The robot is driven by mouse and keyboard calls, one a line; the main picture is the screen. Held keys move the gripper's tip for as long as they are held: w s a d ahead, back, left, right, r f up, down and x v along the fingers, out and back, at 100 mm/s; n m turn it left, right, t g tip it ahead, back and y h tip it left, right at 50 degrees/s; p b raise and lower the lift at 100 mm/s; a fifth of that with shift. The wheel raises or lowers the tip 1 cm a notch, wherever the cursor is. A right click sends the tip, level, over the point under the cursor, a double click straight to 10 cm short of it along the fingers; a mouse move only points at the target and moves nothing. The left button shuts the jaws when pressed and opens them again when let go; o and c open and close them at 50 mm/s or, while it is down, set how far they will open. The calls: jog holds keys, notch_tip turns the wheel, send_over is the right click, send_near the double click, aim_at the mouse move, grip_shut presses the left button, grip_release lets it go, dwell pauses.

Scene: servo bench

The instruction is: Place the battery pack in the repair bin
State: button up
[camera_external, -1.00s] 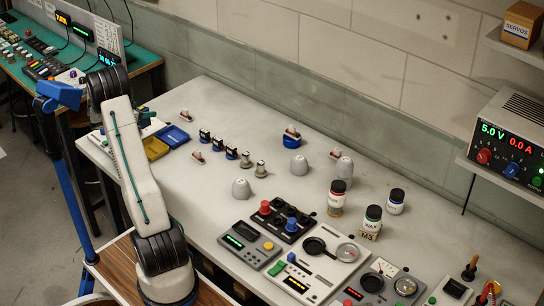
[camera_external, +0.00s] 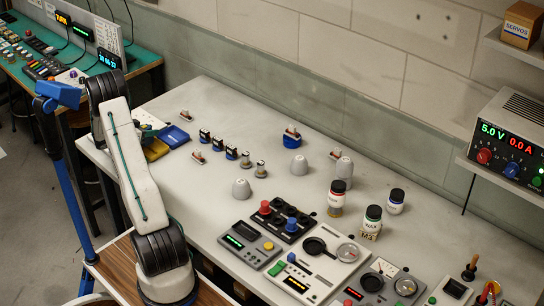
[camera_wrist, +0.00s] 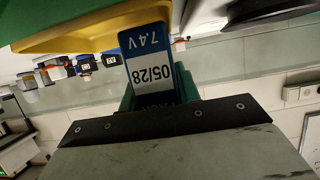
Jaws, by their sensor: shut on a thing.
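My gripper is mostly hidden by my arm there. No readable label shows which is the repair bin.
Several small servos (camera_external: 231,153) and grey domes (camera_external: 241,188) stand on the bench right of the bins. Bottles (camera_external: 371,221) and control panels (camera_external: 252,243) are farther right. The bench surface (camera_external: 215,110) behind the servos is mostly clear.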

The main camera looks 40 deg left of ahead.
jog(key=shift+f, duration=0.35)
jog(key=o, duration=1)
jog(key=shift+d+f, duration=0.1)
